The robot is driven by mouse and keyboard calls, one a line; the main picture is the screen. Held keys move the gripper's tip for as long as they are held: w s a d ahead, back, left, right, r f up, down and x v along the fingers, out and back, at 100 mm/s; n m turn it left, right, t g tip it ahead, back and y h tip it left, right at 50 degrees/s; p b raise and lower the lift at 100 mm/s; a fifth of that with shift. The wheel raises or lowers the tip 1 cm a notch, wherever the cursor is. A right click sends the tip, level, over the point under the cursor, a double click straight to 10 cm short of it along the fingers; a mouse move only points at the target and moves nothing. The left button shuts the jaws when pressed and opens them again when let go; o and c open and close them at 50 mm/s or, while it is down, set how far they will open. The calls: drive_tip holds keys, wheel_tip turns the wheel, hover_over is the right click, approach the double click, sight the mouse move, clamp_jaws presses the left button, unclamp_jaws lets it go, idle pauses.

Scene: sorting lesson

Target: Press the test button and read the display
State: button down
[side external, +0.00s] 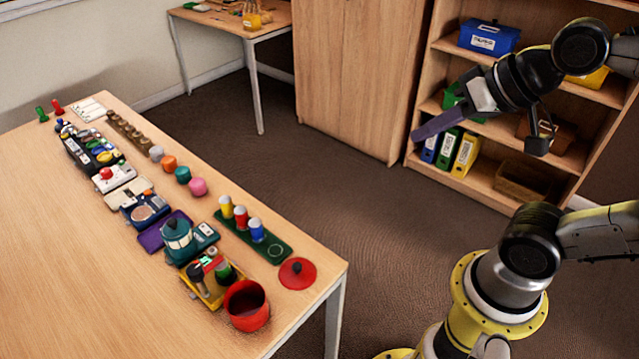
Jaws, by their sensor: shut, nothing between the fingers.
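A white box with a red round button (105,173) sits in the row of items on the table. It is the clearest button in view; I cannot tell whether it is the test button. A dark blue device with a round face (147,211) stands nearer the front. No readable display shows; details are too small. My gripper (416,136) is shut and empty, high at the right, in front of the shelf in the picture. It is well apart from the table and touches nothing.
The wooden table (60,270) is bare at its left. A red pot (246,305), a red lid (297,273), a yellow tray (208,290) and a green peg board (265,243) crowd its near right end. A shelf with binders (465,153) stands behind my arm.

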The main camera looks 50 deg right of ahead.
drive_tip(key=s+f+n, duration=0.1)
drive_tip(key=s+f+n+g, duration=0.1)
drive_tip(key=n, duration=0.1)
drive_tip(key=s+d+f+n+g, duration=0.1)
drive_tip(key=s+f, duration=0.1)
drive_tip(key=shift+h, duration=0.3)
drive_tip(key=shift+r, duration=0.1)
idle(0.9)
